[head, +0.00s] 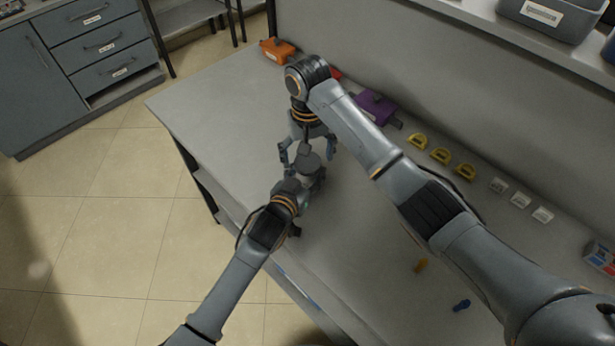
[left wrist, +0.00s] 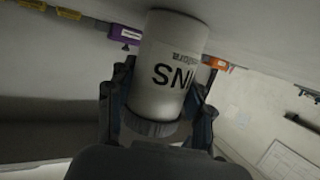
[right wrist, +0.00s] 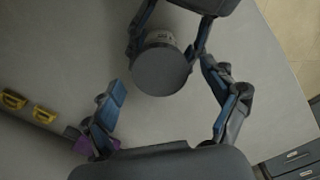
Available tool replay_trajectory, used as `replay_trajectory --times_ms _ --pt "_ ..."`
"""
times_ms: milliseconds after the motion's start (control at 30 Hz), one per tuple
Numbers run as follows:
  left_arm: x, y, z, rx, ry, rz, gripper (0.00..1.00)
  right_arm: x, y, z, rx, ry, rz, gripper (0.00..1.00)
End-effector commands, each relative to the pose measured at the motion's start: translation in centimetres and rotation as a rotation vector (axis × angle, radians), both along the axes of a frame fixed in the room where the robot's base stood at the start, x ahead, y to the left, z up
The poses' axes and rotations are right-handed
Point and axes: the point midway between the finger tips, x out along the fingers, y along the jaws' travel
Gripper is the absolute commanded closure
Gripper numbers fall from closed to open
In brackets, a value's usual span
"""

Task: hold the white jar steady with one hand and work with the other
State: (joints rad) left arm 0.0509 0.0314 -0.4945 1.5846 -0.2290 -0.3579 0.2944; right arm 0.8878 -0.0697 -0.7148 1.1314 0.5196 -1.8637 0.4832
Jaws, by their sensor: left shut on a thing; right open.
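The white jar (head: 312,184) stands near the table's front edge. Its black lettering, partly cut off, shows in the left wrist view (left wrist: 176,72). My left gripper (head: 308,186) is shut on the jar's sides, with a finger on either side in the left wrist view. The jar's round dark grey lid (right wrist: 161,72) is on it. My right gripper (head: 308,152) is open above the jar, fingers pointing down. In the right wrist view its fingers stand apart to either side of the lid, not touching it.
A purple box (head: 376,108), an orange box (head: 277,50) and several yellow handles (head: 440,156) line the table's back. Small white blocks (head: 520,200) sit further right. Table left of the jar is clear.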

Motion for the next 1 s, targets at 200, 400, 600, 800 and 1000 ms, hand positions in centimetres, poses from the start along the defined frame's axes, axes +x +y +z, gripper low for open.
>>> replay_trajectory --times_ms 200,400,600,800,1000 --pt "0.0 0.0 0.0 0.000 0.001 0.000 1.00 0.1 0.1 3.7 0.004 -0.006 0.002 0.14" --pt "0.0 0.0 -0.1 0.001 0.001 0.001 1.00 0.3 -0.1 7.9 -0.002 -0.010 0.000 0.14" --pt "0.0 0.0 -0.1 0.001 0.001 0.001 1.00 0.2 0.0 10.6 -0.001 -0.006 0.001 0.14" --pt "0.0 0.0 -0.1 0.000 0.001 0.000 1.00 0.0 0.0 11.6 -0.001 -0.002 0.000 0.14" --pt "0.0 0.0 0.0 0.001 0.001 0.001 1.00 0.0 0.0 11.7 0.000 -0.001 -0.001 0.14"
